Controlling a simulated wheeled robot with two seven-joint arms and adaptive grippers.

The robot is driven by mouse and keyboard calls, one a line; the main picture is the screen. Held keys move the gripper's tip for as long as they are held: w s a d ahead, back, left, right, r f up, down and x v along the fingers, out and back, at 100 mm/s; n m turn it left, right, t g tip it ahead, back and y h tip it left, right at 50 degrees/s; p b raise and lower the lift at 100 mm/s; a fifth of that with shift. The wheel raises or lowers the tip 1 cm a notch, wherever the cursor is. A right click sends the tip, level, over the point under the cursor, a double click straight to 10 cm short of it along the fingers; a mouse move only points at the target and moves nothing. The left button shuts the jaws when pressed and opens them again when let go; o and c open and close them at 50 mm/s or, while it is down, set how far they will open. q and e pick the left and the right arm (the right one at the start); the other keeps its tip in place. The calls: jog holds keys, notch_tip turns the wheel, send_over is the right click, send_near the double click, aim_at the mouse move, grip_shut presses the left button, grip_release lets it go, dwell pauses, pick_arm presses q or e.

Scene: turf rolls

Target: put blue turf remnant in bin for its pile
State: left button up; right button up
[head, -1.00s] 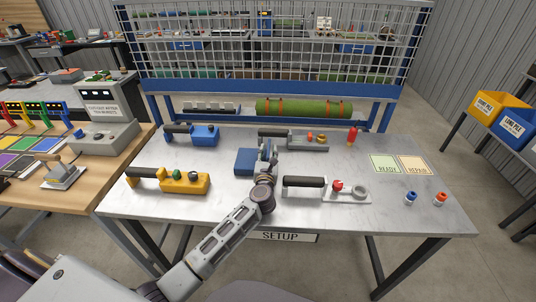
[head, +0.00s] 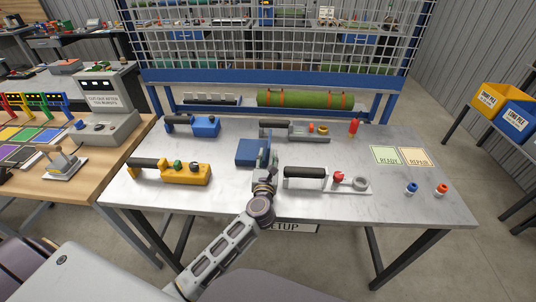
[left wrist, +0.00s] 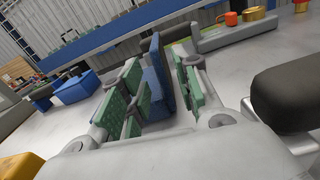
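The blue turf remnant (head: 248,152) lies near the middle of the grey setup table, and its blue slab also shows between the fingers in the left wrist view (left wrist: 157,75). My left gripper (head: 268,157) is at the remnant's right side. In the left wrist view my left gripper (left wrist: 160,95) has its green-padded fingers apart, on either side of the slab; I see no clear grip. A yellow bin (head: 487,110) and a blue bin (head: 515,128) stand at the far right. The blue bin's label reads LONG PILE; the yellow one's is partly hard to read. My right gripper is out of view.
The table (head: 330,217) holds a yellow tool (head: 185,172), a blue tool (head: 205,127), a grey tool (head: 310,132) and a white plate tool (head: 345,182) close right of my gripper. A green turf roll (head: 305,99) lies behind.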

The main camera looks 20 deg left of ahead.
pick_arm(q)
jog(key=shift+v, duration=1.9)
